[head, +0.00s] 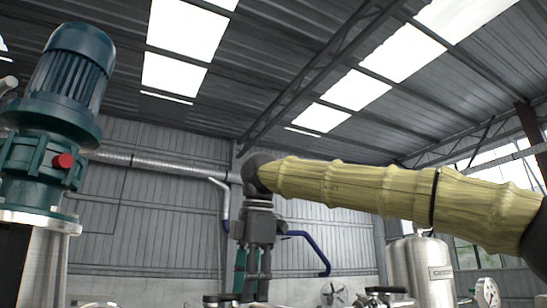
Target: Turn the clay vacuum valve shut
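My arm in its yellow sleeve reaches in from the right in the head view. My gripper (254,290) hangs downward from the dark wrist near the lower middle. Its fingers look a little apart, but their tips are down among dark fittings near the bottom edge. I cannot tell whether they are closed on anything. No clay-coloured valve can be made out. A dark valve-like fitting (385,291) shows at the bottom edge, right of my gripper, and only its top is in view.
A teal motor (68,75) with a red knob stands on a steel vessel at the left. A blue pipe (318,256) is right of my gripper. The space above is open.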

